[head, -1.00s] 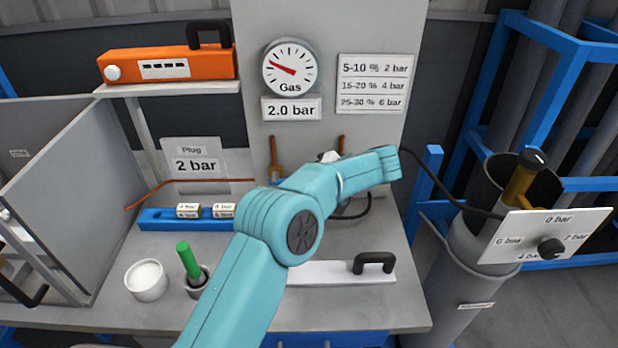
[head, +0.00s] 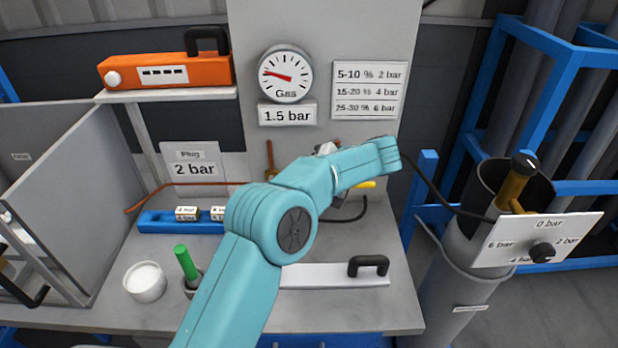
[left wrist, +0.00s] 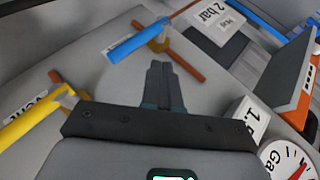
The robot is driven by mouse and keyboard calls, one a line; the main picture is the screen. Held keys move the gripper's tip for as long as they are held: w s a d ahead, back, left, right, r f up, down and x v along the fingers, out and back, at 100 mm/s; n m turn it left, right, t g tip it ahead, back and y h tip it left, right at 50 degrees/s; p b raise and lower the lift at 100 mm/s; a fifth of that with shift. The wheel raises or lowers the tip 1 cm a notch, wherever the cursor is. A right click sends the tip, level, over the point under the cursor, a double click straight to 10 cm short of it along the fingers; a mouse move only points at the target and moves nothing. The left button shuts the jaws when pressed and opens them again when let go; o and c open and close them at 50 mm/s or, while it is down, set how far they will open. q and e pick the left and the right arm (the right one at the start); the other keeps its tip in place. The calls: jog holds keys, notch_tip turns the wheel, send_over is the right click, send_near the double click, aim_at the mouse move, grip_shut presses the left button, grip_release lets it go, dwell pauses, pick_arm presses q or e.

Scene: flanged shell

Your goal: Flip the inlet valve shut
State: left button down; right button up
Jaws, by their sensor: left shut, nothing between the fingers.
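In the left wrist view a valve with a blue lever (left wrist: 137,40) sits on a copper pipe on the grey panel; the lever lies across the pipe. A second valve has a yellow lever (left wrist: 32,122) beside a label that seems to read VENT. The yellow lever's end (head: 366,184) shows past my forearm in the head view. My left gripper (left wrist: 165,75) is shut and empty, its tips close below the blue lever; I cannot tell whether they touch. In the head view my left arm hides the gripper and the blue lever. No inlet label is readable.
The gas gauge (head: 285,75) stands above a 1.5 bar display (head: 287,114). A white cup (head: 145,281), a green-handled tool (head: 186,262) and a white plate with a black handle (head: 335,275) are on the bench. A dial panel (head: 538,240) stands right.

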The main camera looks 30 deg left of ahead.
pick_arm(q)
jog(key=d+f+v, duration=0.1)
jog(key=v, duration=0.8)
jog(key=shift+w+f, duration=0.3)
jog(key=shift+w, duration=0.15)
jog(key=shift+d, duration=0.15)
jog(key=shift+s, duration=0.1)
